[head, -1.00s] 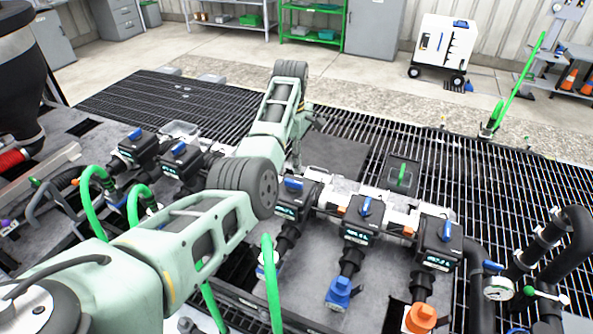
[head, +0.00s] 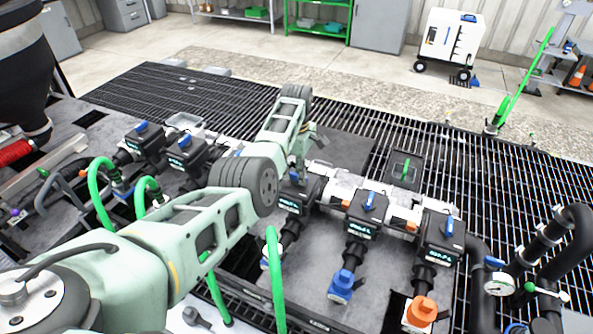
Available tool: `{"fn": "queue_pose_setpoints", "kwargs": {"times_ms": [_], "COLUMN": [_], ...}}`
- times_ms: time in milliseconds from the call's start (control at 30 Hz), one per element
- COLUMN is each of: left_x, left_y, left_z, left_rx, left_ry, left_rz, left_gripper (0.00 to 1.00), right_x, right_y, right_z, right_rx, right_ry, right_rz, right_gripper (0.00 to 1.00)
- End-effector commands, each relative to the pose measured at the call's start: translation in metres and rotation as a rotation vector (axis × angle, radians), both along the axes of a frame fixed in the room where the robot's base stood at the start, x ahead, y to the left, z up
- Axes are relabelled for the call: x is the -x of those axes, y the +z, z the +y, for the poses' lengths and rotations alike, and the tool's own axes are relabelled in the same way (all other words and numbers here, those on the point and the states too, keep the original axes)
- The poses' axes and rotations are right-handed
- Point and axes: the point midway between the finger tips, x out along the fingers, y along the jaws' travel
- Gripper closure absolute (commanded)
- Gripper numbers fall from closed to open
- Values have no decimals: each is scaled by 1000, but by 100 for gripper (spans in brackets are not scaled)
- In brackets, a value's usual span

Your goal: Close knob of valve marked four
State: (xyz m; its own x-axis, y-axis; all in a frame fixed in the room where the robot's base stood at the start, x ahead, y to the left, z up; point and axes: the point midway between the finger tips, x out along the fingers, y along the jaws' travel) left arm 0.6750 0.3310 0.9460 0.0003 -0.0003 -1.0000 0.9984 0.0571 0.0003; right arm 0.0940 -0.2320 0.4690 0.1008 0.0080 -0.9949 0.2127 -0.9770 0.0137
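Several black valve boxes with blue knobs stand in a row on the manifold. The middle box (head: 299,194) is just below my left gripper (head: 298,176), which points down over its top. Its blue knob is largely hidden by the gripper, and I cannot tell whether they touch. To its right are a box (head: 364,214) with a blue knob (head: 369,201) and another (head: 441,236) with a blue knob (head: 449,226). Two more boxes (head: 146,141) and (head: 186,155) are at the left. The number marks are too small to read. My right gripper is not in view.
Green hoses (head: 276,280) rise near my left arm. A blue fitting (head: 342,284) and an orange fitting (head: 422,311) are in front of the right valves. A gauge (head: 499,284) and black pipes (head: 572,232) are at the right. Dark grating (head: 470,180) lies behind.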

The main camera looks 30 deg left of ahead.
Motion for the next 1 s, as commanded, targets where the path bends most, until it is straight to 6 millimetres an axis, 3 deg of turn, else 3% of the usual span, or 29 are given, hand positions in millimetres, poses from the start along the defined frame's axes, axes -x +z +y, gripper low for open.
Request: {"fn": "queue_pose_setpoints", "kwargs": {"times_ms": [200,667,1000], "left_x": [0,0,-2], "left_y": [0,1,1], "left_z": [0,0,0], "left_rx": [0,0,0], "left_ry": [0,-46,-280], "left_rz": [0,1,1], "left_gripper": [100,100,100], "right_x": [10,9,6], "right_y": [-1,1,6], "right_z": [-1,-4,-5], "right_rx": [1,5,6], "right_ry": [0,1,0], "right_rz": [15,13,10], "right_gripper": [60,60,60]}}
